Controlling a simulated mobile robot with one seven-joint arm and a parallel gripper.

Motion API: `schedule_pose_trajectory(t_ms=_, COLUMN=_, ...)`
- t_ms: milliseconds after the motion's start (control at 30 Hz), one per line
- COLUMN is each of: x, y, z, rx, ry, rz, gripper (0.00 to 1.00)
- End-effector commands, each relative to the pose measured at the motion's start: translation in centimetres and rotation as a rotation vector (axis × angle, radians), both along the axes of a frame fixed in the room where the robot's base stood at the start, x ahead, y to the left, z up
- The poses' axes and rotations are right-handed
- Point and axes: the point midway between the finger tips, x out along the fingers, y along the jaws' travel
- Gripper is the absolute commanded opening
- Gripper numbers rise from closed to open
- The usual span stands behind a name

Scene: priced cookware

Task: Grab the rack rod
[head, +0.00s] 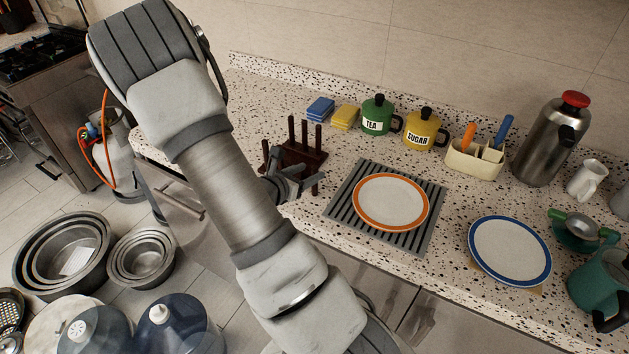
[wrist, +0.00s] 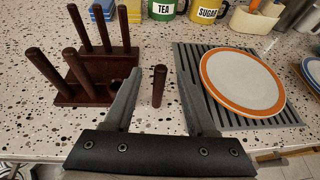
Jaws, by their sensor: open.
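A dark brown wooden rod (wrist: 159,88) is apart from the rack, on the speckled counter to its right. In the wrist view it shows between the two fingers of my gripper (wrist: 158,62), with a gap on each side. It looks upright; I cannot tell how far the fingers reach around it. My gripper is open and empty. In the head view my gripper (head: 297,182) is low over the counter's front edge, and the rod (head: 315,184) shows beside its fingers. The dark rack (wrist: 90,94) stands to the left with several upright rods; its front right hole appears empty.
An orange-rimmed plate (head: 358,205) on a ribbed grey mat (head: 340,214) is close on the right. Tea (head: 379,115) and sugar (head: 424,129) pots and sponges (head: 320,108) stand behind. A blue-rimmed plate (head: 510,278) is farther right. Counter between rack and mat is clear apart from the rod.

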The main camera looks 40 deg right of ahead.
Motion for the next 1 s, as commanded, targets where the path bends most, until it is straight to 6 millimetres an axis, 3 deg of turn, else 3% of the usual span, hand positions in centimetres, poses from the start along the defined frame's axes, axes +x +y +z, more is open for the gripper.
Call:
schedule_pose_trajectory(t_ms=267, x=0.3, y=-1.9, z=-0.8, rx=-0.001, ry=0.001, rz=-0.001, gripper=0.56)
schedule_pose_trajectory(t_ms=600, x=1.0, y=-5.7, z=-2.7, rx=-0.001, ry=0.001, rz=-0.001, gripper=0.56)
schedule_pose_trajectory(t_ms=867, x=1.1, y=-5.9, z=-2.8, rx=-0.001, ry=-0.001, rz=0.000, gripper=0.56)
schedule_pose_trajectory(t_ms=1000, x=1.1, y=-5.9, z=-2.8, rx=-0.001, ry=-0.001, rz=0.000, gripper=0.35)
